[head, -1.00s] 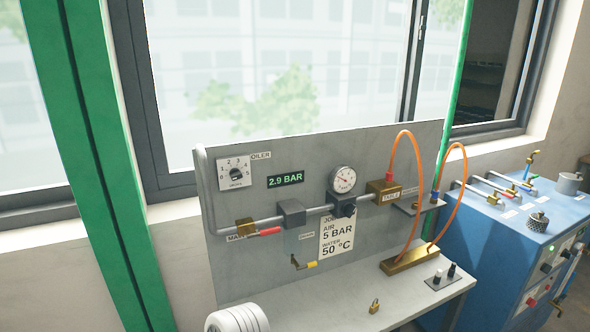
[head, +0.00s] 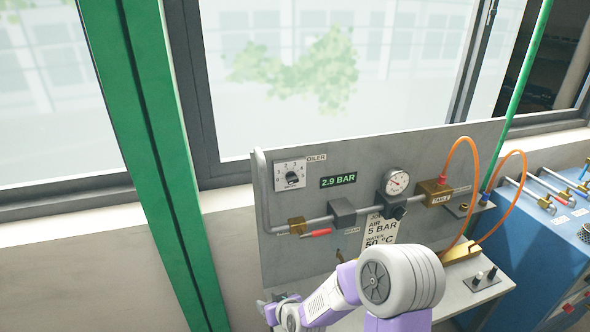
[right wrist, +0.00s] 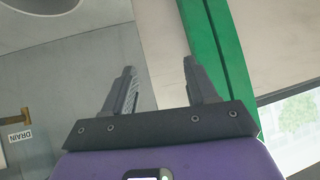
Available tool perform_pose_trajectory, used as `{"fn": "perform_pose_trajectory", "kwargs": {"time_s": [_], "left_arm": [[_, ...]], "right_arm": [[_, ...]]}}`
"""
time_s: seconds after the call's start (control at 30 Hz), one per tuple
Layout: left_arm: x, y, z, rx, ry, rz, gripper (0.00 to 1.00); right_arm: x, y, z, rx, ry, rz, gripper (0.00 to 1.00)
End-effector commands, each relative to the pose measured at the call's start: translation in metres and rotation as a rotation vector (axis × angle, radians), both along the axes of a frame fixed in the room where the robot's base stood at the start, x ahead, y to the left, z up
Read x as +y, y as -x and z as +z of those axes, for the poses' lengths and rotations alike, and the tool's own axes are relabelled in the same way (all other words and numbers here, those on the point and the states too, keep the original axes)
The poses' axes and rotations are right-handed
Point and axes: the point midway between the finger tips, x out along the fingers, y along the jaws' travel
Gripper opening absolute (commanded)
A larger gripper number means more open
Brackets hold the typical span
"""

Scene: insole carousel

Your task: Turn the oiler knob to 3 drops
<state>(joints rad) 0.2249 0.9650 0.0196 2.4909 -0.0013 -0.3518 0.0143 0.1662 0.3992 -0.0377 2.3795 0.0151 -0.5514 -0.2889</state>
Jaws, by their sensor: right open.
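The oiler knob (head: 291,177) is a small dark round knob on a white square dial plate (head: 280,182) with printed numbers. It sits at the upper left of the grey panel in the head view, beside the OILER label (head: 316,158). Its exact pointer setting is too small to read. My right gripper (head: 264,302) is low at the panel's left edge, well below the knob and apart from it. In the right wrist view its two fingers (right wrist: 159,66) are spread and empty. The knob does not clearly show there. My left gripper is out of view.
Below the dial run a grey pipe and a red-handled brass valve (head: 297,226). A 2.9 BAR display (head: 338,180), a gauge (head: 395,182) and orange hoses (head: 476,150) are further right. A green post (head: 165,170) stands left of the panel. The DRAIN label (right wrist: 19,136) shows in the wrist view.

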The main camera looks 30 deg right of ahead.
Motion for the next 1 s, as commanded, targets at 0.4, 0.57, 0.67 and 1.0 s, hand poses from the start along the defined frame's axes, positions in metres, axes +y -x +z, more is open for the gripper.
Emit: {"fn": "perform_pose_trajectory", "kwargs": {"time_s": [0.4, 0.57, 0.67, 1.0], "left_arm": [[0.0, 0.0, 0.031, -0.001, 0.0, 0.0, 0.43], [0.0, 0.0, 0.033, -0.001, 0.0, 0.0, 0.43], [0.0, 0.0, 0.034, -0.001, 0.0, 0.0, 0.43], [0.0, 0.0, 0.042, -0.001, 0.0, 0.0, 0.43]], "right_arm": [[-0.102, -0.02, 0.291, -0.61, 0.341, -0.155, 0.57], [-0.11, -0.02, 0.312, -0.651, 0.37, -0.17, 0.57], [-0.112, -0.03, 0.312, -0.65, 0.37, -0.171, 0.57], [-0.124, -0.077, 0.311, -0.65, 0.369, -0.171, 0.57]]}}
